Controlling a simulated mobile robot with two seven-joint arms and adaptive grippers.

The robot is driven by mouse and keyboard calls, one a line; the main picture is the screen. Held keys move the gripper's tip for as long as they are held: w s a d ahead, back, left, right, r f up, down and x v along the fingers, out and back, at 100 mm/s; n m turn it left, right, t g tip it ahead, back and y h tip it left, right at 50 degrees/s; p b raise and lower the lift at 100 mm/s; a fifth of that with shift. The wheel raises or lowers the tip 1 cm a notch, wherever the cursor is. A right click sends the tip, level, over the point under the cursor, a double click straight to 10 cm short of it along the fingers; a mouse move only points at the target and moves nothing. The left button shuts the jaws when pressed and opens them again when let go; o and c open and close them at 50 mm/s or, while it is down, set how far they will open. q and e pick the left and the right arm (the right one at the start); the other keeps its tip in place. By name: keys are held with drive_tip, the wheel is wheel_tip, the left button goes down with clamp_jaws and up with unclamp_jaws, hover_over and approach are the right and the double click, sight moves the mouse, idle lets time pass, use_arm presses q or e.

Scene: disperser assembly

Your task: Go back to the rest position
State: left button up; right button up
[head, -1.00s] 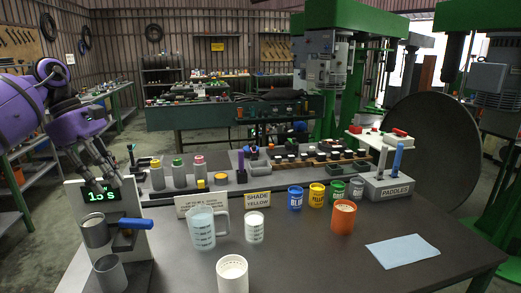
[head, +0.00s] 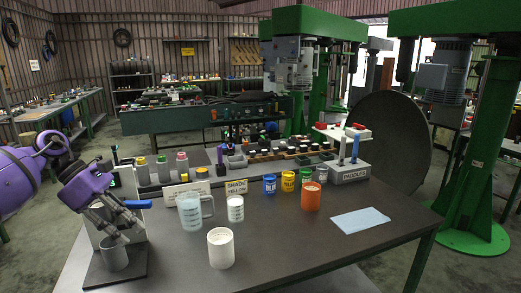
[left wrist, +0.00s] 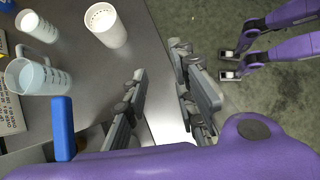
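My left gripper (head: 125,232) comes in from the left in the head view, in front of the station with the blue handle (head: 137,204). In the left wrist view its fingers (left wrist: 160,62) are apart with nothing between them, beside the table edge. A metal cup (head: 113,257) stands just below the fingers in the head view; I cannot tell the height gap. The gripper partly hides the station's green display and a second metal cup.
On the table (head: 290,235) stand a measuring jug (head: 190,211), a white container (head: 221,248), a smaller white cup (head: 235,208), an orange container (head: 311,196) and several paint cans. A blue cloth (head: 360,220) lies at the right.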

use_arm(q)
drive_tip(key=s+d+f+n+t+h+p, duration=0.1)
drive_tip(key=s+d+f+n+t+h, duration=0.25)
drive_tip(key=d+f+n, duration=0.6)
drive_tip(key=s+d+f+n+t+h+p, duration=0.25)
drive_tip(key=d+f+n+t+h, duration=0.2)
drive_tip(key=d+f+n, duration=0.5)
drive_tip(key=s+a+f+n+y, duration=0.1)
drive_tip(key=s+f+n+y, duration=0.4)
drive_tip(key=s+n, duration=0.5)
drive_tip(key=s+a+f+n+y+p, duration=0.1)
drive_tip(key=s+f+n+y, duration=0.4)
drive_tip(key=s+n, duration=0.6)
drive_tip(key=s+a+f+n+y+p, duration=0.1)
drive_tip(key=s+f+n+y, duration=0.4)
drive_tip(key=s+f+n, duration=0.4)
drive_tip(key=shift+s+n, duration=0.8)
drive_tip(key=shift+s, duration=0.15)
use_arm(e)
drive_tip(key=r, duration=0.1)
drive_tip(key=w+r, duration=0.1)
drive_tip(key=r, duration=0.1)
drive_tip(key=a+r, duration=0.1)
drive_tip(key=r, duration=0.1)
drive_tip(key=shift+w+a+r, duration=0.1)
drive_tip(key=shift+w+r, duration=0.15)
drive_tip(key=shift+w, duration=0.15)
drive_tip(key=shift+w+r+t, duration=0.1)
drive_tip(key=shift+w+t, duration=0.2)
